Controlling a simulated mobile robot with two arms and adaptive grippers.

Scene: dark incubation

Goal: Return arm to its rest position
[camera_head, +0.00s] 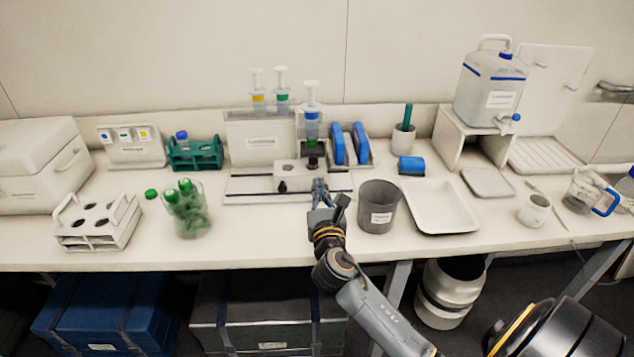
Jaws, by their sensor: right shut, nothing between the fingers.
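My right gripper (321,190) is shut and empty. It is over the front middle of the bench, just in front of a small white block (300,176) with dark knobs. My right arm (372,312) reaches in from the lower right, stretched over the bench's front edge. Whether the fingertips touch the white block cannot be told from this view. My left gripper is not in view.
A grey beaker (379,207) stands close to the right of my gripper, with a white tray (441,207) beyond it. To the left are a glass beaker with green-capped tubes (187,211) and a white rack (96,222). A water container (490,88) stands back right.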

